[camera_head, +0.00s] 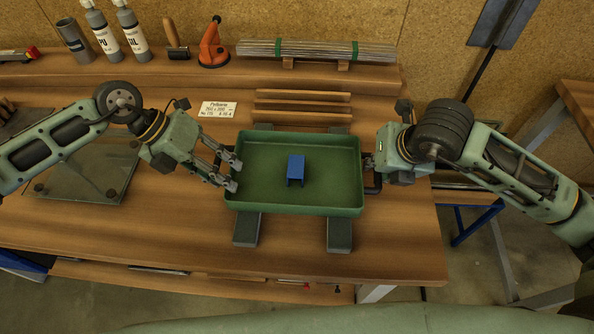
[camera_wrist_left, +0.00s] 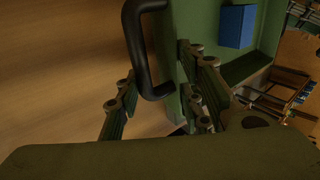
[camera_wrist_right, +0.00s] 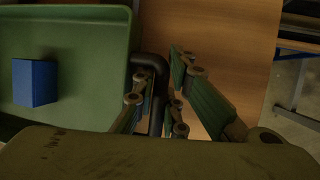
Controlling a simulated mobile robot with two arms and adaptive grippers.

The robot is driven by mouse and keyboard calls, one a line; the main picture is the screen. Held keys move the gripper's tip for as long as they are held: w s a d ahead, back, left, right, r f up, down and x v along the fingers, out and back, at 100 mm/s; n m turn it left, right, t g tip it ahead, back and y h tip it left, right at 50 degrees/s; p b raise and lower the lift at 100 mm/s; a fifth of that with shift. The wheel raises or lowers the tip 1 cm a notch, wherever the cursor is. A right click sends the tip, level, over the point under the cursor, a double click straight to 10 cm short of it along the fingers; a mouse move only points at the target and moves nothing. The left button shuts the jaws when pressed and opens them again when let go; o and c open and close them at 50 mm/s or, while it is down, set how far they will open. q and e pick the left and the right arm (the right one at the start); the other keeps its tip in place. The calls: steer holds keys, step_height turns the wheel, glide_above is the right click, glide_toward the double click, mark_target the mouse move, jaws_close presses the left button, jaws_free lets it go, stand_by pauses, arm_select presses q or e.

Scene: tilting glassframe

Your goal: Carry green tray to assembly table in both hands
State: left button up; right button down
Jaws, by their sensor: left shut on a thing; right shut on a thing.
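The green tray (camera_head: 295,205) is a shallow rectangular box in the middle of the wooden table in the head view. It rests on or just over two dark grey bars. A blue block (camera_head: 296,169) sits inside it. My left gripper (camera_head: 228,172) is shut on the tray's black left handle (camera_wrist_left: 138,50); its fingers lie either side of the bar in the left wrist view. My right gripper (camera_head: 372,168) is shut on the black right handle (camera_wrist_right: 156,98). The arms partly hide both handles in the head view. The tray looks level.
The grey bars (camera_head: 246,231) and (camera_head: 339,235) stick out in front of the tray. Wooden strips (camera_head: 302,107) and a price card (camera_head: 218,109) lie behind it. A glass pane (camera_head: 85,175) lies under my left arm. Bottles (camera_head: 133,35) stand on the back shelf.

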arm_select(q)
steer(key=shift+a+f, duration=0.1)
steer(key=shift+a, duration=0.05)
jaws_close()
arm_select(e)
steer(key=shift+r, duration=0.15)
